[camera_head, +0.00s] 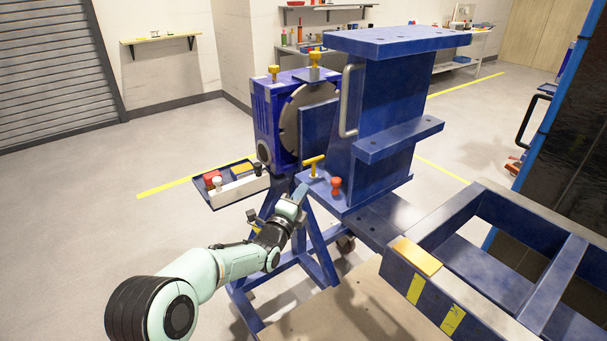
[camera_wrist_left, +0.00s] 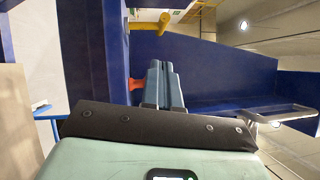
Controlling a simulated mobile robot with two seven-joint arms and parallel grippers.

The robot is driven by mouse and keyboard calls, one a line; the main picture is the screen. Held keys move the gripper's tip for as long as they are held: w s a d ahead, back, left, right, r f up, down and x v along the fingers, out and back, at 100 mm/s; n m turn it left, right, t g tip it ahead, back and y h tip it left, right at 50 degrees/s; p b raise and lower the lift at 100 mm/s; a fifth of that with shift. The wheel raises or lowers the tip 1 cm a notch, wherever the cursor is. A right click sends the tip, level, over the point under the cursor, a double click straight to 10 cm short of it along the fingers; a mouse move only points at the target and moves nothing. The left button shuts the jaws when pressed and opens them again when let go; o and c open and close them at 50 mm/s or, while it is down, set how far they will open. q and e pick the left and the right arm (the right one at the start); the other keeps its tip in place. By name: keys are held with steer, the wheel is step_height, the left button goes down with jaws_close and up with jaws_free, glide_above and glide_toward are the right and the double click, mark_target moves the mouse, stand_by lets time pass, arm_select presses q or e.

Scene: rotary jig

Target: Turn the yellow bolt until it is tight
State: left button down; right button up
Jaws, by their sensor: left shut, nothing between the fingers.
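The yellow bolt (camera_head: 314,163) has a T-shaped bar on top and stands upright on the lower ledge of the blue jig (camera_head: 395,95). The bolt also shows in the left wrist view (camera_wrist_left: 148,26), beyond the fingertips. My left gripper (camera_head: 300,192) is shut and empty, just below and left of the bolt, at the ledge's near edge. In the left wrist view the closed fingers (camera_wrist_left: 163,68) point toward the jig, apart from the bolt's bar. The bolt's threads are hidden. My right gripper is not in view.
A red knob (camera_head: 335,187) stands on the ledge right of the bolt. Two yellow knobs (camera_head: 314,57) (camera_head: 273,71) top the rotary unit. A small tray (camera_head: 226,198) sits to the left. A blue frame (camera_head: 480,250) fills the right foreground. Floor at left is clear.

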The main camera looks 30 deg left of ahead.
arm_select(q)
glide_toward(314, 168)
step_height(314, 168, up, 3)
steer(key=w, duration=0.3)
steer(key=shift+w+a+f+p, duration=0.1)
steer(key=shift+a+p, duration=0.1)
steer(key=shift+a, duration=0.2)
steer(key=shift+w+a+f+p, duration=0.1)
steer(key=shift+a+p, duration=0.1)
steer(key=shift+a, duration=0.15)
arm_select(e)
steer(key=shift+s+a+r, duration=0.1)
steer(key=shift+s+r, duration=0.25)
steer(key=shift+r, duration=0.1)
arm_select(q)
steer(key=shift+r, duration=0.1)
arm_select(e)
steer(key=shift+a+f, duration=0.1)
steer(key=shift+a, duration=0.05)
